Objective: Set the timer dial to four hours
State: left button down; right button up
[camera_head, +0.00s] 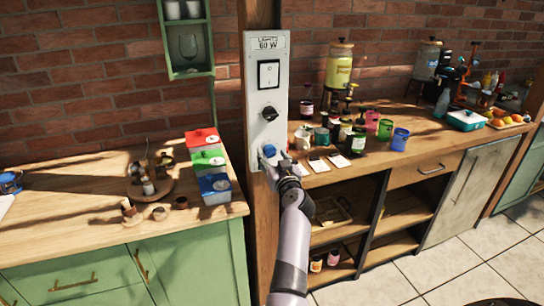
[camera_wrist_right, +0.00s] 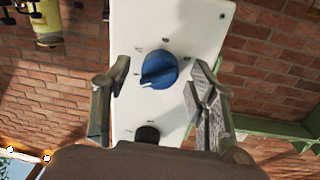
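A white control panel (camera_head: 281,60) is mounted on a wooden post. At its lower end is a blue dial (camera_head: 269,150), which also shows in the right wrist view (camera_wrist_right: 159,69) with a pointed ridge and small marks around it. The marks are too small to read. My left gripper is not in view.
A wooden counter (camera_head: 90,222) with red, green and blue-topped cartons (camera_head: 207,160) stands left of the post. The right counter (camera_head: 420,165) holds cups, bottles and drink dispensers. A green wall shelf (camera_head: 188,68) hangs left of the panel.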

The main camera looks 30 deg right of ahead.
jog(key=shift+f, duration=0.1)
jog(key=c, duration=1.1)
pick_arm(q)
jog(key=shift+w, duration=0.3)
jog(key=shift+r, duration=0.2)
